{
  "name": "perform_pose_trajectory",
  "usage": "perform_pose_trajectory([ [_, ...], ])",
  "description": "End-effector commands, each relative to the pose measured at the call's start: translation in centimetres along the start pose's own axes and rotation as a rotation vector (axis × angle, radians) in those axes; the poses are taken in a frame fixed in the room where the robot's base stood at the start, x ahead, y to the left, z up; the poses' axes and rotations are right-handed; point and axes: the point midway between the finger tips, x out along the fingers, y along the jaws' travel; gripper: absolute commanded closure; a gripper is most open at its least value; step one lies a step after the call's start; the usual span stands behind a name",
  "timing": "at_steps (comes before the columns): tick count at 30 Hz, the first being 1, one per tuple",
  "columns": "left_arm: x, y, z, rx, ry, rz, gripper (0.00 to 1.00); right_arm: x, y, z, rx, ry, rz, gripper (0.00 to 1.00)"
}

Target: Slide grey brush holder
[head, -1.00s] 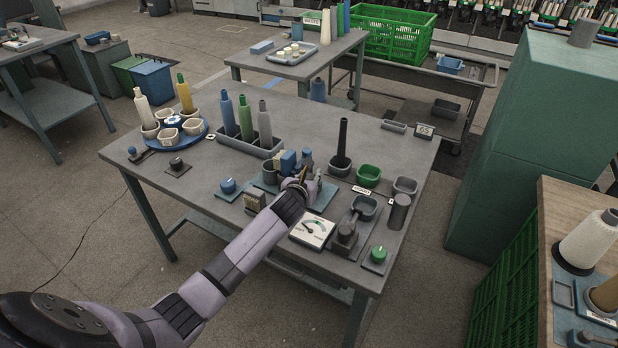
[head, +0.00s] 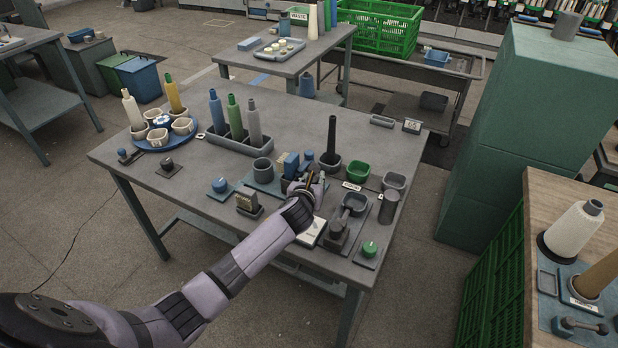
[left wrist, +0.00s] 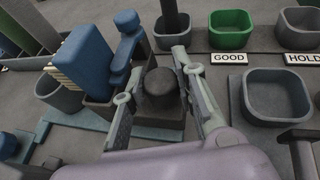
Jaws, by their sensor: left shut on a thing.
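My left gripper (head: 308,184) reaches over the middle of the table. In the left wrist view its fingers (left wrist: 156,86) stand either side of a dark grey rounded knob (left wrist: 158,92) and are shut on it. The knob appears to belong to the grey brush holder, whose box (left wrist: 100,113) shows beside the left finger. A blue brush (left wrist: 84,62) with pale bristles and another blue upright piece (left wrist: 126,45) stand at the holder; the brush also shows in the head view (head: 290,164). The gripper hides much of the holder. My right gripper is not in view.
A grey cup (head: 262,172) stands left of the holder on a teal mat (head: 258,184). A dark spindle (head: 332,140), a green bin (head: 358,171) and a grey bin (left wrist: 275,96) stand on the right. My arm partly covers a white gauge (head: 312,232).

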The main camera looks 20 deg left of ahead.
Motion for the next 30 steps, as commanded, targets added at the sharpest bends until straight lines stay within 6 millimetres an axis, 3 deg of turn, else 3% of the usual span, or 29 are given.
perform_pose_trajectory([
  [1, -0.1, -0.4, -0.3, 0.0, 0.004, -0.007, 1.0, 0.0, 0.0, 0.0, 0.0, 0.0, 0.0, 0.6],
  [2, -0.1, -0.4, -0.3, 0.0, 0.004, -0.007, 0.72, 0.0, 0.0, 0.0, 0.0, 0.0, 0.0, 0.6],
  [6, -0.1, -0.4, -0.3, -0.001, 0.004, -0.007, 0.64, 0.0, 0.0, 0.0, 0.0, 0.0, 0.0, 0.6],
  [22, -0.3, -0.1, -0.1, 0.0, 0.0, -0.004, 0.64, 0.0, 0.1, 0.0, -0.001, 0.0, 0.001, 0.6],
  [30, -3.6, -0.1, -0.2, 0.001, 0.001, -0.005, 0.64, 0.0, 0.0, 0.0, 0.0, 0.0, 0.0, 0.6],
])
